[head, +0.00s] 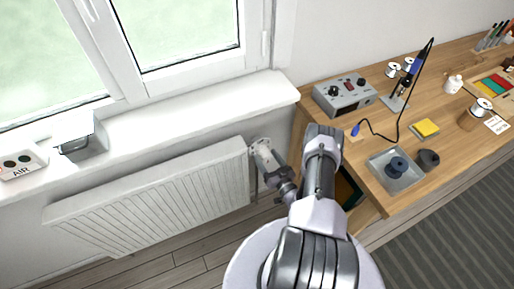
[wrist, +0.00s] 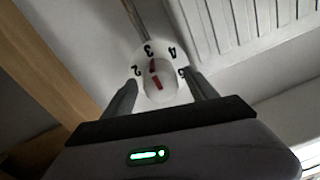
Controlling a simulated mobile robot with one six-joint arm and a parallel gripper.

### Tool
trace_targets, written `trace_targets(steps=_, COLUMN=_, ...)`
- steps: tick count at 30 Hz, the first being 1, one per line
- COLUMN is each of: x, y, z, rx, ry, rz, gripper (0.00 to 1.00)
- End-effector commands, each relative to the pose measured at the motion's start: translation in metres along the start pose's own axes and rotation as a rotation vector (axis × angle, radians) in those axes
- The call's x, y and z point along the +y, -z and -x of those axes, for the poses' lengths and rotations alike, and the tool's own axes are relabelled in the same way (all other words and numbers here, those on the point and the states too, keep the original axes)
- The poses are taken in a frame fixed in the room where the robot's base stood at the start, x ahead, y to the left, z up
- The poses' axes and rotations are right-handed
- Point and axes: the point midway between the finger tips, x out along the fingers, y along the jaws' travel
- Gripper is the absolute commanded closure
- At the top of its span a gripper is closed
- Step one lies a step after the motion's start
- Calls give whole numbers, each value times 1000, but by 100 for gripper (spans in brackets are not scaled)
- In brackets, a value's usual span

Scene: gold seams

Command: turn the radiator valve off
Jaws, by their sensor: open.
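The radiator valve (head: 262,150) is a white knob at the right end of the white radiator (head: 160,195). In the wrist view the valve knob (wrist: 160,92) shows its face, with black numbers 2, 3, 4 and 5 around the rim and red marks near the 3. My gripper (head: 271,169) is at the valve in the head view. In the wrist view my gripper (wrist: 159,80) is open, with one dark finger on each side of the knob. I cannot tell whether the fingers touch it. The knob's underside is hidden.
A wooden workbench (head: 440,155) stands to the right, with a grey control box (head: 345,97), a soldering iron stand and a metal tray (head: 396,178). A window sill (head: 190,112) runs above the radiator, holding a white box marked AIR (head: 20,163). A wooden bench edge (wrist: 55,60) is close in the wrist view.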

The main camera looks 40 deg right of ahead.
Motion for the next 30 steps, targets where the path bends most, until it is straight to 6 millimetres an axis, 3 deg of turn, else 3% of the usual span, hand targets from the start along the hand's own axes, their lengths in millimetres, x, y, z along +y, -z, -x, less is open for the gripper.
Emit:
trace_targets(steps=12, x=2, y=0, z=-4, rx=1, ry=-5, rz=-1, gripper=33)
trace_targets(steps=21, x=2, y=0, z=-4, rx=1, ry=-4, rz=0, gripper=92)
trace_targets(steps=30, x=2, y=0, z=-4, rx=0, ry=-4, rz=39, gripper=96)
